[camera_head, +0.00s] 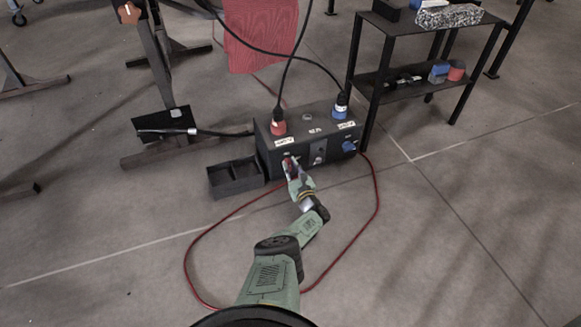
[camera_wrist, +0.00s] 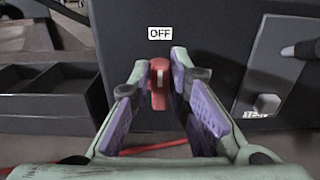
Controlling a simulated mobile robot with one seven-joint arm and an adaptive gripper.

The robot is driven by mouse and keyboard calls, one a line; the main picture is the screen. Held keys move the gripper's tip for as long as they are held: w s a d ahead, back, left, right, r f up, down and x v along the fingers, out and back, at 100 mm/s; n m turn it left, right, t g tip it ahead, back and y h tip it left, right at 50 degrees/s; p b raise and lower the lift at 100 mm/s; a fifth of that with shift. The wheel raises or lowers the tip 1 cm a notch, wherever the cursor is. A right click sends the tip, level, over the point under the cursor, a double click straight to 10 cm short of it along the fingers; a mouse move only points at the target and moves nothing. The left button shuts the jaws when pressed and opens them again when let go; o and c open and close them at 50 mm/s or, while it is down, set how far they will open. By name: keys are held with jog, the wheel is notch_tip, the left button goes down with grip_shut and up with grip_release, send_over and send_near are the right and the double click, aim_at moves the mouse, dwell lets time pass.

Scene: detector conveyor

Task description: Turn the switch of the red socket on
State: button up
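A dark power box (camera_head: 311,136) stands on the floor. The red switch (camera_wrist: 159,84) shows on the box's front face in the wrist view, below a label reading OFF (camera_wrist: 160,33). Its handle stands upright, with a white mark. My gripper (camera_wrist: 157,80) is at the box's front left, its fingers parted on both sides of the switch. I cannot tell whether the fingertips touch it. In the head view my gripper (camera_head: 289,166) covers the switch.
A black open tray (camera_head: 236,178) stands left of the box. A blue switch (camera_head: 349,146) is on the box's right front. A black shelf table (camera_head: 420,91) stands at the right. A red cable (camera_head: 374,205) loops over the floor around my arm. Floor at the lower right is clear.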

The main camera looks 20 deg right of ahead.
grip_shut()
jog(key=shift+m, duration=0.3)
jog(key=m, duration=0.4)
jog(key=shift+d, duration=0.25)
jog(key=shift+d+f+m+b, duration=0.1)
jog(key=shift+f+m+b, duration=0.1)
jog(key=shift+m, duration=2)
jog(key=shift+d+f+m+b, duration=0.1)
jog(key=shift+d+f+m, duration=0.1)
jog(key=shift+m, duration=2)
jog(key=shift+d+f+m+b, duration=0.1)
jog(key=shift+f+m, duration=0.1)
jog(key=shift+m, duration=2)
